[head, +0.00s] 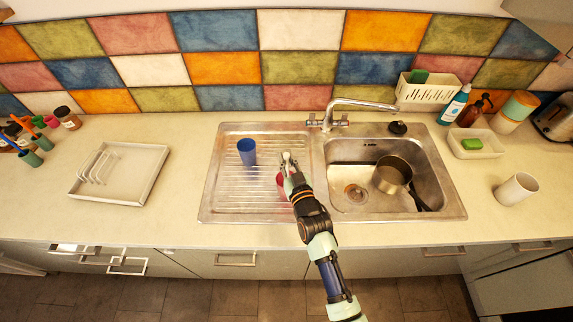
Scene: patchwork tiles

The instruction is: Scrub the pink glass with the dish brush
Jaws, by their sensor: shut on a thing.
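The pink glass (281,180) stands on the ribbed drainboard of the sink unit, just left of my wrist, which hides part of it. My gripper (288,158) is over the drainboard, its fingertips a little beyond the pink glass in the picture. It is shut on a thin thing, most likely the dish brush; the brush's head and handle are too small and covered to make out. I cannot tell whether the brush touches the glass.
A blue cup (247,152) stands left of my gripper on the drainboard (222,190). The basin (345,172) holds a pot (392,175). The tap (360,104) reaches across behind. A white tray (140,190) lies left; a white mug (517,188) stands right.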

